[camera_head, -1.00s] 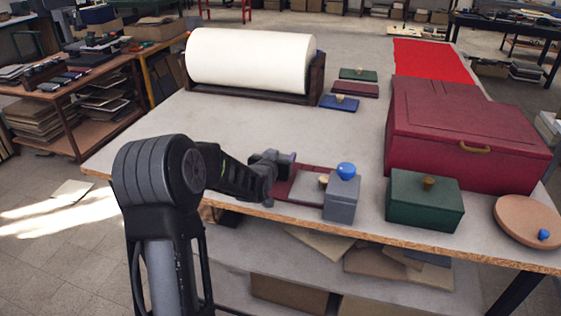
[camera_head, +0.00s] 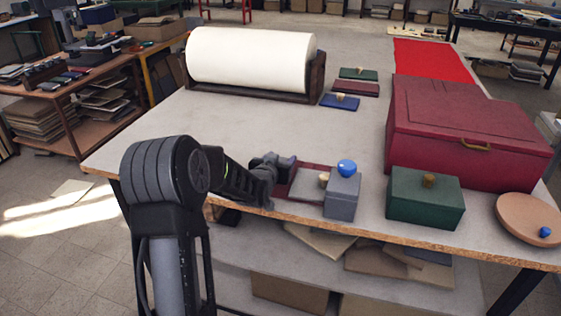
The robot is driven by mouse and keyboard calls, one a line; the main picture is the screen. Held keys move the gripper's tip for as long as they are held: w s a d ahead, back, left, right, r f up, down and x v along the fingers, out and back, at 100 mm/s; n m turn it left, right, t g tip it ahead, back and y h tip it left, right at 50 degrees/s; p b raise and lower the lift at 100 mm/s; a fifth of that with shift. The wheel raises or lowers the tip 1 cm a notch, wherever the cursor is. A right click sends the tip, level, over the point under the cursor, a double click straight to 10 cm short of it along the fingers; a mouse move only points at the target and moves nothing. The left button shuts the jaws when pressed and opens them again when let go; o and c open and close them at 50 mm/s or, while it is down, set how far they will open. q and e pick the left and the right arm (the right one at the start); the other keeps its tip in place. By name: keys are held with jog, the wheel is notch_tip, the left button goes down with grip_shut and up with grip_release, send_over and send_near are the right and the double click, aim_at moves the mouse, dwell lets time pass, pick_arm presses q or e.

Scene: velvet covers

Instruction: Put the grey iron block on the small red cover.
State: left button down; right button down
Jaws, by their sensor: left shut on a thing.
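A grey block (camera_head: 341,197) with a blue round knob (camera_head: 346,168) stands upright near the table's front edge. Left of it lies a small dark red piece (camera_head: 298,173) with a flat grey area (camera_head: 306,186) and a pale wooden knob (camera_head: 323,179); the block partly hides it. My left gripper (camera_head: 284,166) is low at the left side of this red piece, apart from the block. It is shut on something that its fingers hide. Another small red cover (camera_head: 355,89) lies at the back between a green cover (camera_head: 358,74) and a blue cover (camera_head: 340,102). My right gripper is not in view.
A green box (camera_head: 425,200) stands right of the block, and a large red chest (camera_head: 455,140) behind it. A round tan lid (camera_head: 530,218) lies at the right edge. A white roll (camera_head: 250,60) on a stand is at the back. The middle of the table (camera_head: 270,125) is clear.

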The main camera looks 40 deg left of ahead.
pick_arm(q)
jog(key=shift+s+d+f, duration=0.15)
jog(key=shift+s+f, duration=0.05)
jog(key=shift+f, duration=0.55)
jog(key=c, duration=0.5)
grip_release()
jog(key=shift+s+f, duration=0.1)
jog(key=shift+f, duration=0.15)
jog(key=shift+r+p, duration=0.75)
jog(key=shift+p, duration=0.2)
jog(key=v, duration=0.3)
jog(key=b+v, duration=0.1)
jog(key=v, duration=0.3)
jog(key=b+v, duration=0.1)
jog(key=v, duration=0.3)
jog(key=shift+s+r, duration=0.15)
jog(key=shift+r, duration=0.3)
jog(key=shift+d, duration=0.1)
